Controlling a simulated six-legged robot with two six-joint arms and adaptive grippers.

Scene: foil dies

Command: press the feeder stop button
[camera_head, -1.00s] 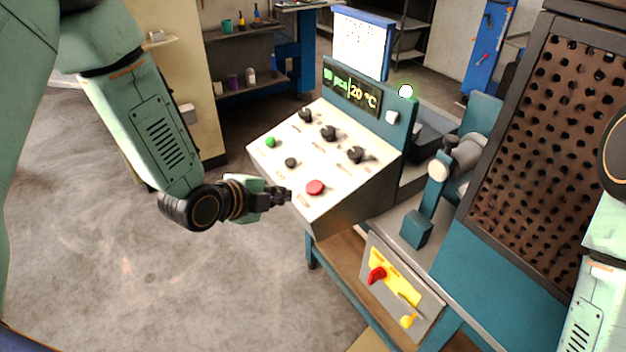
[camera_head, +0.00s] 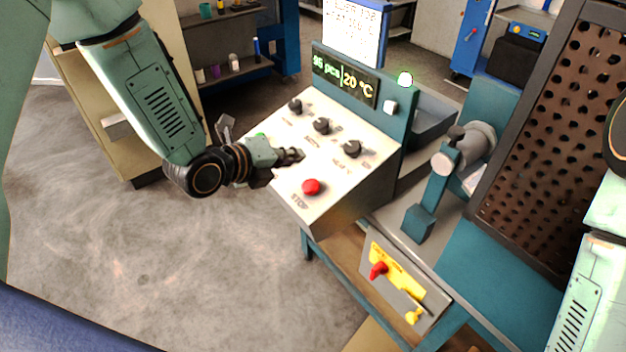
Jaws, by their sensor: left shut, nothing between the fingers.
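The red button (camera_head: 312,187), labelled STOP, is on the near part of the sloped white control panel (camera_head: 345,182). My left gripper (camera_head: 300,155) is shut and empty, pointing right over the panel. In the picture its tips are above the red button, a short way apart from it. Several black knobs, such as the middle one (camera_head: 321,125), are farther up the panel. My right gripper is not in view; only part of my right arm shows at the right edge.
A perforated brown guard (camera_head: 560,130) stands at right. A plate with a red switch (camera_head: 378,270) is below the panel. The floor at lower left is clear.

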